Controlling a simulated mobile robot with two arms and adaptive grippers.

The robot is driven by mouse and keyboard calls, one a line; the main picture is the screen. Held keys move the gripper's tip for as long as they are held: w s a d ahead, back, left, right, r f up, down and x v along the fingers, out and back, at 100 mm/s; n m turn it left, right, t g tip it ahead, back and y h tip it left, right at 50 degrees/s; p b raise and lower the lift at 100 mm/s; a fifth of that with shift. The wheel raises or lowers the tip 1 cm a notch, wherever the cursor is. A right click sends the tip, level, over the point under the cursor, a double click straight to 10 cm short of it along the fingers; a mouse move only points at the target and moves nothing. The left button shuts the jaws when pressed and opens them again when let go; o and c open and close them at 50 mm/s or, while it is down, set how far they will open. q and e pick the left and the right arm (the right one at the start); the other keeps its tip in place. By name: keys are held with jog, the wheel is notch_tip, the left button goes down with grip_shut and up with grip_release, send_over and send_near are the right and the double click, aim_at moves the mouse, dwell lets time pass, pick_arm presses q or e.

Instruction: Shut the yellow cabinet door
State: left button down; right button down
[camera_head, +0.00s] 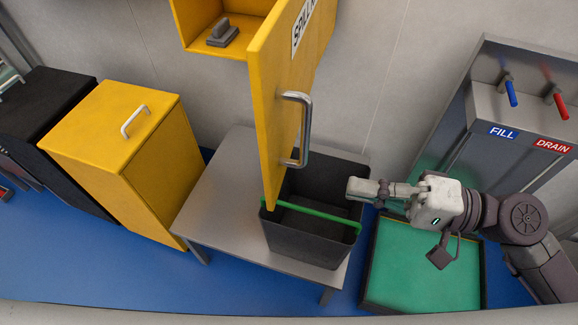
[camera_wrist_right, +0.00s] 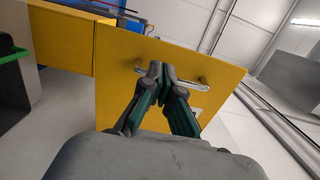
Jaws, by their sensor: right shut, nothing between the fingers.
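The yellow cabinet door (camera_head: 277,90) stands open, swung out from the wall cabinet (camera_head: 192,18), with its edge towards me. Its outer face carries a silver bar handle (camera_head: 302,130) and a partly visible "SPILL" label (camera_head: 301,22). My right gripper (camera_head: 352,187) is shut and empty, to the right of the door's lower end and apart from the handle in the head view. In the right wrist view, the shut fingertips (camera_wrist_right: 160,70) overlap the middle of the handle (camera_wrist_right: 198,87) against the door face (camera_wrist_right: 115,82); contact cannot be told. My left gripper is not in view.
A dark tub (camera_head: 308,245) with a green bar stands on a grey table (camera_head: 215,205) below the door. A grey block (camera_head: 222,34) sits inside the cabinet. A yellow floor cabinet (camera_head: 120,150) stands left. A green-topped tray (camera_head: 420,270) and a sink unit (camera_head: 490,100) are right.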

aim_at(271, 171)
jog(key=p+x, duration=0.5)
jog(key=x, duration=0.5)
jog(key=shift+w+r+p, duration=0.1)
jog(key=shift+r+p, duration=0.1)
jog(key=shift+p, duration=0.2)
jog(key=shift+w+a+f, duration=0.1)
jog(key=shift+a+f, duration=0.1)
jog(key=shift+a, duration=0.25)
